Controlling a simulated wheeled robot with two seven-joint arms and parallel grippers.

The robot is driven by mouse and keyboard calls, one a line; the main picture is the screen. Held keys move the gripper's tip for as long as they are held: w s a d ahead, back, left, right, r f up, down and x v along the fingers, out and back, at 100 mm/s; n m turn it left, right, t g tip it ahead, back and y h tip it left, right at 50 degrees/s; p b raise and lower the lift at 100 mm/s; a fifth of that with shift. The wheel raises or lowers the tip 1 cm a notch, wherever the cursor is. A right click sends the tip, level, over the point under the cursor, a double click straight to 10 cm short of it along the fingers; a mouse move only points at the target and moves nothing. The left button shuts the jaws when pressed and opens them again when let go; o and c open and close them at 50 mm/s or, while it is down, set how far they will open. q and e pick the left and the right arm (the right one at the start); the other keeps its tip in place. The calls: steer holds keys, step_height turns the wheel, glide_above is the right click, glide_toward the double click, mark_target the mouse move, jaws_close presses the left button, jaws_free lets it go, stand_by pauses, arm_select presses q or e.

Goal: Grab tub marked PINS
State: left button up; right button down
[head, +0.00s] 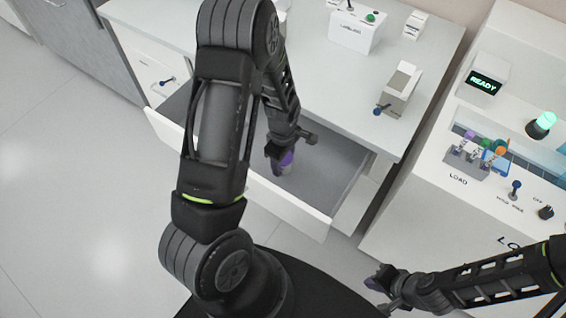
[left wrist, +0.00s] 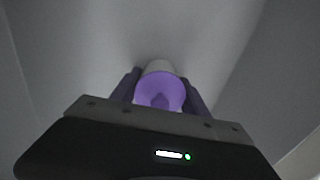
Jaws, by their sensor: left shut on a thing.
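My left gripper (head: 279,160) reaches down into the open drawer (head: 325,185). In the left wrist view its two fingers (left wrist: 160,92) are shut on a small tub with a round purple face (left wrist: 163,90) and a pale body beyond it. The tub sits between the fingers. No PINS marking can be read on it. In the head view the tub is mostly hidden by the gripper, with only some purple showing. My right gripper (head: 378,287) is low at the right, away from the drawer, with no thing seen in it; its finger gap is unclear.
The drawer's front panel (head: 240,180) stands out from the white counter (head: 330,85). On the counter are a labelled box (head: 357,32) and a pale open box (head: 402,82). At right, a bench holds a READY display (head: 484,83) and a LOAD rack (head: 467,160) with coloured tubes.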

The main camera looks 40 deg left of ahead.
arm_select(q)
steer(key=shift+c, duration=0.9)
step_height(320, 180, up, 10)
stand_by(0.4)
